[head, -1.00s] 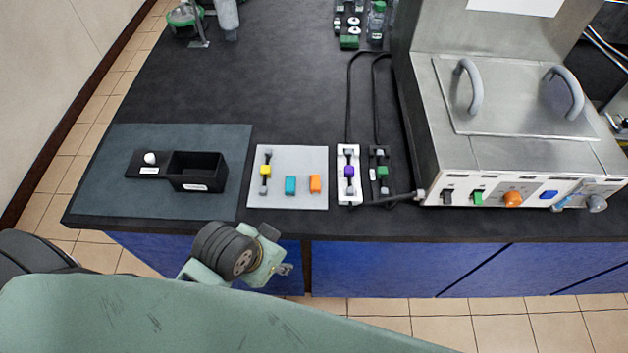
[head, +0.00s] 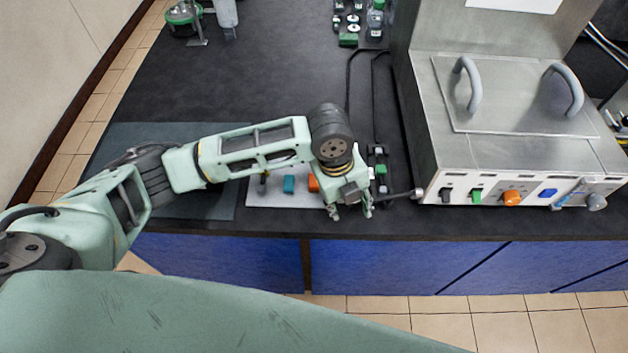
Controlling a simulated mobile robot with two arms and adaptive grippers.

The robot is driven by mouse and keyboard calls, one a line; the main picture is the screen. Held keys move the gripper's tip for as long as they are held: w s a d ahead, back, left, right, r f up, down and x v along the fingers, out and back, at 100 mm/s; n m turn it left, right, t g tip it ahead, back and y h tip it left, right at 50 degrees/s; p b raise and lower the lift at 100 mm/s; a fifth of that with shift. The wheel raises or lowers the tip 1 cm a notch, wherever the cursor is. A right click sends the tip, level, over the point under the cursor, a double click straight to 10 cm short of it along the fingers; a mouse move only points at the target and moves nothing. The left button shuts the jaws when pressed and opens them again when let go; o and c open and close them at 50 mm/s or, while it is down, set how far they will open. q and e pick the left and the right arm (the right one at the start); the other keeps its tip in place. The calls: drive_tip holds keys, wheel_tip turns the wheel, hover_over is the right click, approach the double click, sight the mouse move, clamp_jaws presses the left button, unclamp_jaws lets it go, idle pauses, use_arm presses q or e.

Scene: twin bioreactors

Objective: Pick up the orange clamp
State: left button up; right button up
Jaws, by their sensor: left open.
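The orange clamp (head: 313,183) lies on the light grey mat (head: 262,199) at the front of the bench, its upper part covered by my left arm. The teal clamp (head: 289,184) lies just to its left. My left gripper (head: 351,213) points down, open, to the right of the orange clamp, over the mat's right edge near the bench's front. Nothing shows between its fingers. My right gripper is not in view.
The strip with a green clamp (head: 380,170) lies just right of my left gripper. The steel bath (head: 520,150) with handles and knobs stands at the right. The dark mat (head: 215,205) is mostly under my left arm.

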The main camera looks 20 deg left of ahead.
sight(314, 180)
use_arm(q)
drive_tip(key=w+a+r+m, duration=0.1)
drive_tip(key=w+a, duration=0.1)
drive_tip(key=a, duration=0.1)
drive_tip(key=w+a+r+m+y, duration=0.1)
drive_tip(key=w+a, duration=0.1)
drive_tip(key=a, duration=0.1)
drive_tip(key=w+a+r+m+y, duration=0.1)
drive_tip(key=w+a+r, duration=0.1)
drive_tip(key=a, duration=0.1)
drive_tip(key=shift+w+a+r+m, duration=0.1)
drive_tip(key=shift+w+a+m, duration=0.15)
drive_tip(key=shift+a+m, duration=0.15)
drive_tip(key=shift+a, duration=0.15)
wheel_tip(314, 180, down, 6)
drive_tip(key=p, duration=0.3)
drive_tip(key=shift+f, duration=0.25)
drive_tip(key=shift+w+f, duration=0.1)
drive_tip(key=shift+f, duration=0.45)
drive_tip(key=c, duration=0.9)
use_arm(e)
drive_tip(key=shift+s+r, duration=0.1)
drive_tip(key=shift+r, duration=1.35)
